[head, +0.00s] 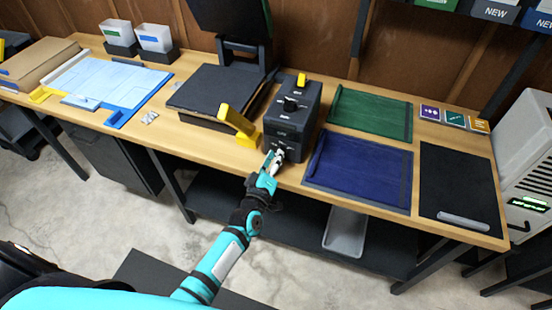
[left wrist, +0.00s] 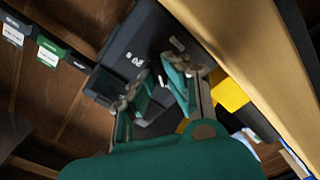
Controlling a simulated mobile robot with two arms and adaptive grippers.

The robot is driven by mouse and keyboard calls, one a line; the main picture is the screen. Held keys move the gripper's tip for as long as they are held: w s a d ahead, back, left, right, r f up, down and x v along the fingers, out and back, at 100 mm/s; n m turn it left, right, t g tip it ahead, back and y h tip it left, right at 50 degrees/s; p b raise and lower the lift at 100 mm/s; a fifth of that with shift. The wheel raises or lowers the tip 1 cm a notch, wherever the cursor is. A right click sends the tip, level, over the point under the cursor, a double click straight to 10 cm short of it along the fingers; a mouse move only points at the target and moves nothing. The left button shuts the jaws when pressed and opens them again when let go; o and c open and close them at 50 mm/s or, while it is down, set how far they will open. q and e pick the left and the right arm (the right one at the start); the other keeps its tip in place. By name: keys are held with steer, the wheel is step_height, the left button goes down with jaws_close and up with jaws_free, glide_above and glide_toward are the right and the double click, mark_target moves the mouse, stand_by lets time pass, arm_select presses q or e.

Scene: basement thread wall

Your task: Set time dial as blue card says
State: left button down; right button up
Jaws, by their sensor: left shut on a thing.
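A black control box (head: 292,115) stands on the workbench, with small light markings on its front face. My left gripper (head: 276,158) is at the low front of this box. In the left wrist view, its two fingers (left wrist: 152,88) close around a dark knob (left wrist: 156,110) on the box face (left wrist: 148,38), which I take as the time dial. The fingers cover much of the knob, so its setting cannot be read. Purple (head: 430,112), teal (head: 455,118) and orange (head: 479,124) cards lie at the back right. I cannot pick out a blue card with certainty. My right gripper is not in view.
A dark press with a yellow handle (head: 236,120) stands just left of the box. Green (head: 370,114) and blue (head: 358,172) cloths lie to its right, beside a black mat (head: 462,185). A blue-edged board (head: 105,85) lies at the left.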

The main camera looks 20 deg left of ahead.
arm_select(q)
steer(key=shift+r+n, duration=0.15)
steer(key=shift+n, duration=0.25)
steer(key=c, duration=1.4)
jaws_free()
steer(key=shift+o, duration=0.2)
steer(key=shift+s, duration=0.15)
steer(key=s, duration=1.1)
steer(key=shift+s+a, duration=0.15)
steer(key=shift+s, duration=0.2)
